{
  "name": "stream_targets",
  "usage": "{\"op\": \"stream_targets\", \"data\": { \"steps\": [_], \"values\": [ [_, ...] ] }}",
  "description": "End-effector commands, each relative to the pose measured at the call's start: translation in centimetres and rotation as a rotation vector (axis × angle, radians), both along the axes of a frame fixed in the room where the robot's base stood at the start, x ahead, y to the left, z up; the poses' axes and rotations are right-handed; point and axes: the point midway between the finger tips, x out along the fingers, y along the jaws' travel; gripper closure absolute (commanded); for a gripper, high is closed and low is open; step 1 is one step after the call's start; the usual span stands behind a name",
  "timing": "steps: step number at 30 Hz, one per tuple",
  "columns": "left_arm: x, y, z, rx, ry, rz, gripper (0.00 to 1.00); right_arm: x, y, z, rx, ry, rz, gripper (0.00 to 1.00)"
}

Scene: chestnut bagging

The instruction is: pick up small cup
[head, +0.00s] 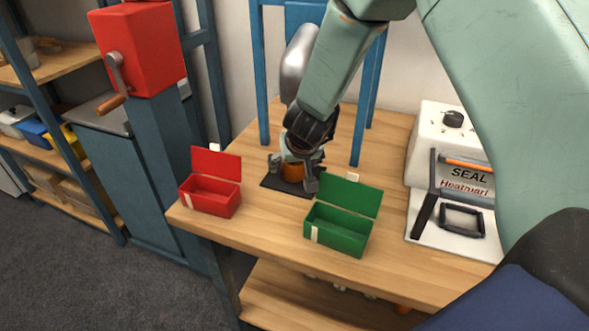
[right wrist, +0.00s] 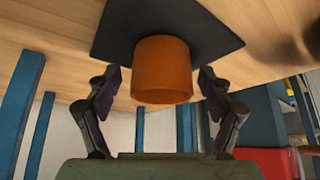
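The small cup is orange-brown (head: 293,172) and stands on a dark square mat (head: 271,184) on the wooden table. It also shows in the right wrist view (right wrist: 162,68), centred between the fingers. My right gripper (head: 293,180) reaches down over the mat, with one finger on each side of the cup. In the right wrist view the gripper (right wrist: 155,85) is open, and a gap shows between each finger pad and the cup. Part of the cup is hidden by the gripper in the head view. My left gripper is not in view.
An open red box (head: 208,201) stands left of the mat and an open green box (head: 337,236) stands to its front right. A heat sealer (head: 432,145) is at the table's right. Blue posts (head: 369,95) rise behind the mat.

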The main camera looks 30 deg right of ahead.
Motion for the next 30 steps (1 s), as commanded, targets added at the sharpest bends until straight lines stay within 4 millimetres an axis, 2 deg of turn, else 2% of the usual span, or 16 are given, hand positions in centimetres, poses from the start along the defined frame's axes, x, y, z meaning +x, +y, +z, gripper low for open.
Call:
{"op": "stream_targets", "data": {
  "steps": [2, 27, 30],
  "values": [
    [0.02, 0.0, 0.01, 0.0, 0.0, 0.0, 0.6, 0.01, 0.0, 0.01, 0.0, 0.0, 0.0, 0.29],
    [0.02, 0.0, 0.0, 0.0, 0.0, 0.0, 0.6, -0.16, 0.04, -0.15, 0.001, 0.005, 0.001, 1.0],
    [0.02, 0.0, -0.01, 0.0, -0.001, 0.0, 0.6, -0.16, 0.04, -0.15, 0.0, 0.004, 0.001, 1.0]
  ]
}}
